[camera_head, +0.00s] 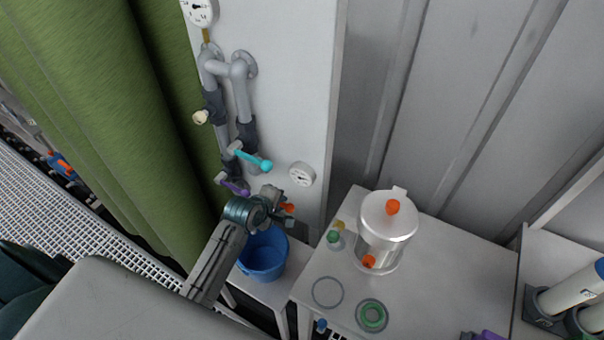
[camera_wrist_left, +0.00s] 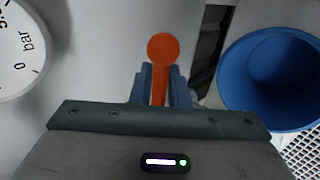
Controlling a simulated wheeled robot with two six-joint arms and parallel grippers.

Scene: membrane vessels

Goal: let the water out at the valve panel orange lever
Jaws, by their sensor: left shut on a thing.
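The orange lever (camera_wrist_left: 161,52) shows in the left wrist view between my left gripper's fingers (camera_wrist_left: 162,86), its round orange end sticking out beyond them. My left gripper (camera_head: 285,206) is shut on the lever. In the head view the gripper and arm hide most of the orange lever (camera_head: 288,207), low on the white valve panel (camera_head: 290,100). A blue bucket (camera_head: 264,255) stands below the gripper; it also shows at the right of the left wrist view (camera_wrist_left: 272,80). The bucket's inside is partly hidden by my arm. My right gripper is not in view.
Grey pipes carry a cyan lever (camera_head: 254,160) and a purple lever (camera_head: 233,185) above my gripper. A gauge (camera_head: 302,174) sits right of them. A clear lidded vessel (camera_head: 385,235) stands on the white table (camera_head: 450,270). A green curtain (camera_head: 110,110) hangs at left.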

